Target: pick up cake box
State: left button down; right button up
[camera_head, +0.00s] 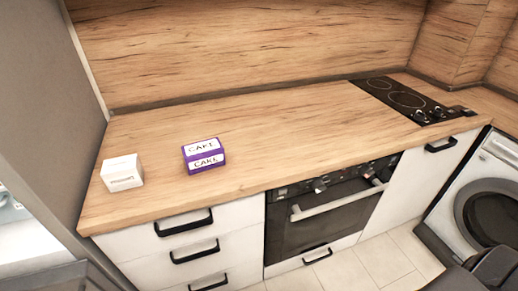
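The cake box (204,156) is purple with white labels reading CAKE on its top and front. It sits on the wooden counter (270,140), left of centre and a little back from the front edge. Neither of my grippers shows in the head view. Only dark parts, which look like my own arms, show at the bottom left and bottom right corners. Nothing touches the cake box.
A small white box (122,173) stands left of the cake box, near the counter's left end. A black hob (408,100) lies at the right. Drawers with black handles (184,222) and an oven (330,208) are below. The counter's middle is clear.

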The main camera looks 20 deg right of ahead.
aim_at(208, 154)
jog(key=z, duration=3)
jog(key=i, duration=2.7)
jog(key=u, duration=3.45)
